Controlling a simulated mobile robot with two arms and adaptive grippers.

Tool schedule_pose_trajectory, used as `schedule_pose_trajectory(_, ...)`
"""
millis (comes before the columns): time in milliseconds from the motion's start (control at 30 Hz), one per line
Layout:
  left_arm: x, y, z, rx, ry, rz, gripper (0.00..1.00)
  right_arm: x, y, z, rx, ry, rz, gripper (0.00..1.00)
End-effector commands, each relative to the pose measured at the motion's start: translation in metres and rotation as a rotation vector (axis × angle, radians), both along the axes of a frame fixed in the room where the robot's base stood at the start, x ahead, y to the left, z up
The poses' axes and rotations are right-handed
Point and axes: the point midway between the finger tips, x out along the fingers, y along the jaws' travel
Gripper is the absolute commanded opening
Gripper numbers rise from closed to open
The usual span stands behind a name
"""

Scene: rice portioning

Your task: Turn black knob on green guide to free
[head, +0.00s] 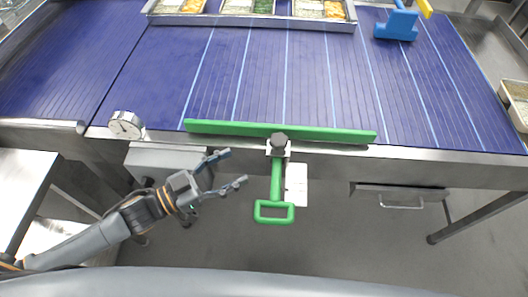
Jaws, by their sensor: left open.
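The green guide (230,128) is a long bar lying along the near edge of the blue conveyor. The black knob (279,139) sits on a pale bracket at the near edge, below the middle of the guide. A green handle (274,211) with a rectangular loop hangs from the bracket toward me. My left gripper (236,168) is open and empty, left of the green handle and lower left of the knob, apart from both. Which setting the knob is on is too small to tell. My right gripper is out of view.
A white label (296,185) is beside the handle. A round dial (126,125) stands on the conveyor's near edge at left. Food trays (250,20) and a blue tool (397,25) are at the far side. A drawer (401,203) is under the edge at right.

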Motion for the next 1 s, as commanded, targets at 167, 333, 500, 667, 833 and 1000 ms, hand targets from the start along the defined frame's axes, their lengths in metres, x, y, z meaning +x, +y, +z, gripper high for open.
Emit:
schedule_pose_trajectory(167, 0.01, -0.004, 0.002, 0.009, 0.001, -0.002, 0.65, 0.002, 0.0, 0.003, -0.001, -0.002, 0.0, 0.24)
schedule_pose_trajectory(333, 0.027, -0.028, 0.004, 0.008, -0.002, -0.001, 0.65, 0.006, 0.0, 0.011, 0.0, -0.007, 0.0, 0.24)
schedule_pose_trajectory(500, 0.049, -0.06, 0.004, 0.008, -0.002, -0.003, 0.65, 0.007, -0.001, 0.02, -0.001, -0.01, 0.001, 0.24)
schedule_pose_trajectory(667, 0.066, -0.085, 0.004, 0.008, -0.001, -0.003, 0.65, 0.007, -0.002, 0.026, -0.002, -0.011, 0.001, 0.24)
schedule_pose_trajectory(833, 0.078, -0.102, 0.002, 0.009, 0.0, -0.002, 0.65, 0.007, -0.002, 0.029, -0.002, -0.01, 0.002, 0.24)
schedule_pose_trajectory(1000, 0.083, -0.109, 0.001, 0.012, 0.001, -0.002, 0.65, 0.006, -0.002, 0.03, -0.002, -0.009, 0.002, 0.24)
